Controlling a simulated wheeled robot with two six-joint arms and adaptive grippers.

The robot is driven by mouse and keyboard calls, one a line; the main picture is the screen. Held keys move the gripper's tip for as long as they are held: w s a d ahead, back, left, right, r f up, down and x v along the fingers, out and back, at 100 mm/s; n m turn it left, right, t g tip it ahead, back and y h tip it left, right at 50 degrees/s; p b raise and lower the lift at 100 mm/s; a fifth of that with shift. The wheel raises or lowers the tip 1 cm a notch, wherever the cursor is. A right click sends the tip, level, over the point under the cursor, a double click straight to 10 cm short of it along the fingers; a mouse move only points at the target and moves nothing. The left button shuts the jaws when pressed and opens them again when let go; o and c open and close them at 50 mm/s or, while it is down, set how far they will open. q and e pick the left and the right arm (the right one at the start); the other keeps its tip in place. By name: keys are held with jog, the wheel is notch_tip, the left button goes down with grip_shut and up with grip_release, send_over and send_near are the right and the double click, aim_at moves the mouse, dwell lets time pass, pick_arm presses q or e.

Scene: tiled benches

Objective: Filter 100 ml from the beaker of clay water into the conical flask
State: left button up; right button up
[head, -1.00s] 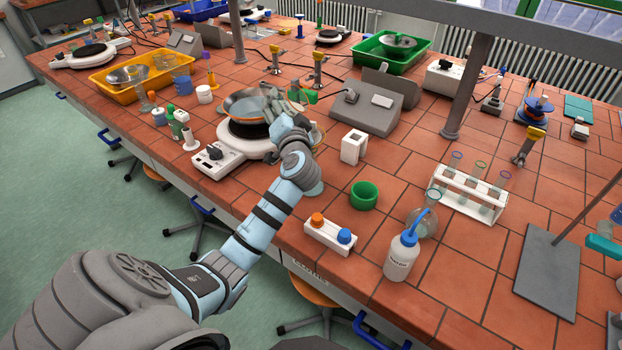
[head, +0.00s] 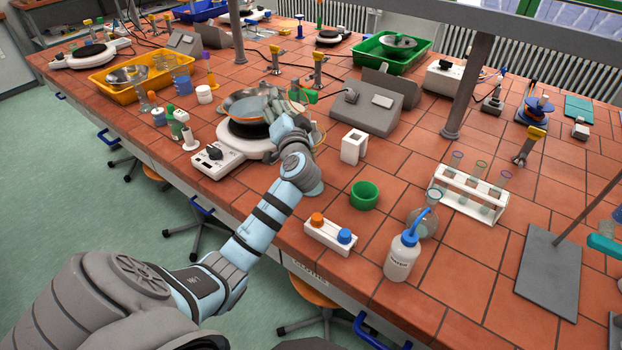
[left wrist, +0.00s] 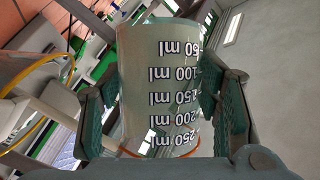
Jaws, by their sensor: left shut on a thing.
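A round-bodied glass flask (head: 420,222), which looks like the conical flask, stands behind the wash bottle and is partly hidden.
The wash bottle (head: 402,257), a two-capped white holder (head: 330,236), a green ring (head: 364,195) and a test tube rack (head: 468,194) stand on the bench. A grey stand base (head: 545,275) with a rod is at right. The hot plate (head: 215,157) is under the pan (head: 243,104).

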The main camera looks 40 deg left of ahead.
pick_arm(q)
jog(key=shift+r+p, duration=0.2)
jog(key=shift+p, duration=0.1)
jog(key=shift+f, duration=0.2)
jog(key=shift+f+b, duration=0.1)
jog(key=shift+b, duration=0.25)
dwell(0.9)
jog(key=shift+m+y+b, duration=0.3)
jog(key=shift+m+b, duration=0.2)
jog(key=shift+b, duration=0.2)
dwell(5.5)
